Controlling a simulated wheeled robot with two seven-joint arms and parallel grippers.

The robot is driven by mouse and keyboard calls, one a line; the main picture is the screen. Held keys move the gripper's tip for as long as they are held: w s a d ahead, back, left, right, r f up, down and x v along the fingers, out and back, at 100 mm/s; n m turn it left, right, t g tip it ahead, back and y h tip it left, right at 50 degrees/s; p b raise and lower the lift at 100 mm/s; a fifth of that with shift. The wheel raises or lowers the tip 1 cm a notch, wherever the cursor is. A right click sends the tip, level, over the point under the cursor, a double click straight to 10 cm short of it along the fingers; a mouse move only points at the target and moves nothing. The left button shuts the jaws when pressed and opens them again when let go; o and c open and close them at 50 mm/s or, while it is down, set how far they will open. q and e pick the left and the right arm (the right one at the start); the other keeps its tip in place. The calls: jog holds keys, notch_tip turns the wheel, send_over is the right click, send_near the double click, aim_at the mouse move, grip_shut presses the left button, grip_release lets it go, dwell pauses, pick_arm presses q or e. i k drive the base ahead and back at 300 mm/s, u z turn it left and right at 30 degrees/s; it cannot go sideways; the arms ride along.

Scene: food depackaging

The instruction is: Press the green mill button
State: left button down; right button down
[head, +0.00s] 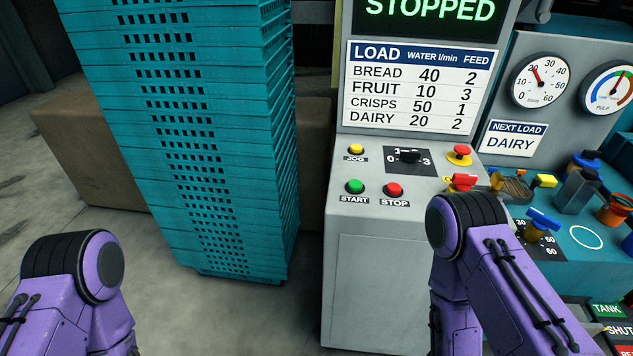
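The green button (354,187) sits on the sloped top of the grey control cabinet (375,260), above a label that reads START. The display (430,12) above it reads STOPPED. A red STOP button (394,190) is to its right and a yellow JOG button (356,150) is behind it. My two purple arms show at the lower left and lower right. No gripper fingers are in view. The right arm's black joint stands right of the green button and apart from it in the picture.
A tall stack of teal crates (215,160) stands left of the cabinet. A selector knob (409,155), a red mushroom button (459,153), valves and gauges (540,82) crowd the right side. A card (512,139) reads NEXT LOAD DAIRY. Floor (200,310) is clear at lower centre-left.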

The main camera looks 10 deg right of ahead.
aim_at(354, 185)
jog(key=i, duration=0.5)
jog(key=z, duration=0.7)
